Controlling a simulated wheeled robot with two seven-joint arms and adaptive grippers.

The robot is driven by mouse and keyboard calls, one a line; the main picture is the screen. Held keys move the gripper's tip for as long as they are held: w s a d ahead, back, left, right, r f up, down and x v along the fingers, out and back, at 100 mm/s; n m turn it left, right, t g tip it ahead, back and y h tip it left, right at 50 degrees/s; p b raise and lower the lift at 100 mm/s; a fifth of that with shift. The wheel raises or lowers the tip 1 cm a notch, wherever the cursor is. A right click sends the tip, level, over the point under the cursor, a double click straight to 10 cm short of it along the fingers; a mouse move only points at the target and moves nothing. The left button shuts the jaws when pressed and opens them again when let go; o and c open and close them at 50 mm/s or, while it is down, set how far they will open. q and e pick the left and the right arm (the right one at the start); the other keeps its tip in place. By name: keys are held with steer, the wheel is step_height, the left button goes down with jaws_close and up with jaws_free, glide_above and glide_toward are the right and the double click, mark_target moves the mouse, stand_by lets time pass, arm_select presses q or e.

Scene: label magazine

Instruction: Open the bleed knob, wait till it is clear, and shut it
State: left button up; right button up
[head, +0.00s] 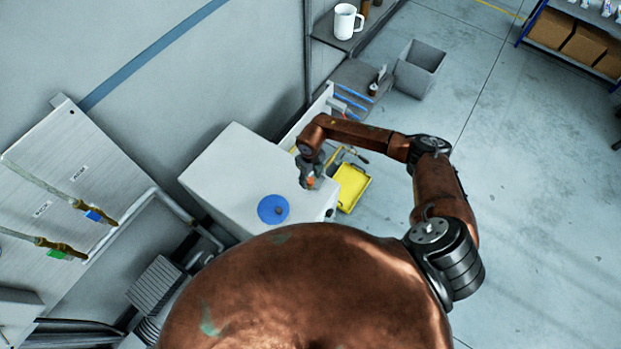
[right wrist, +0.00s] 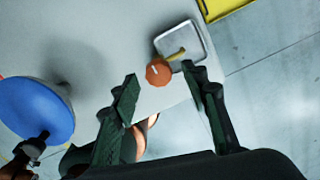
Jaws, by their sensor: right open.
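The bleed knob, a small orange faceted knob with a pale mark (right wrist: 158,72), sits on the light grey box near a brass-coloured stub and a square metal-rimmed tray (right wrist: 190,42). In the head view the orange knob (head: 310,182) shows just below my right gripper (head: 309,174). In the right wrist view the open fingers of my right gripper (right wrist: 160,78) stand on either side of the knob in the picture. I cannot tell whether they touch it.
A blue disc (head: 273,209) is on the grey box (head: 232,165), left of the knob. A yellow tray (head: 352,186) lies right of the box. Two hoses with brass fittings (head: 75,203) are on the left panel. A grey bin (head: 419,68) stands behind on open floor.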

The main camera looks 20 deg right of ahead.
mark_target(311, 181)
step_height(311, 181, up, 11)
steer(key=shift+r, duration=0.15)
stand_by(0.6)
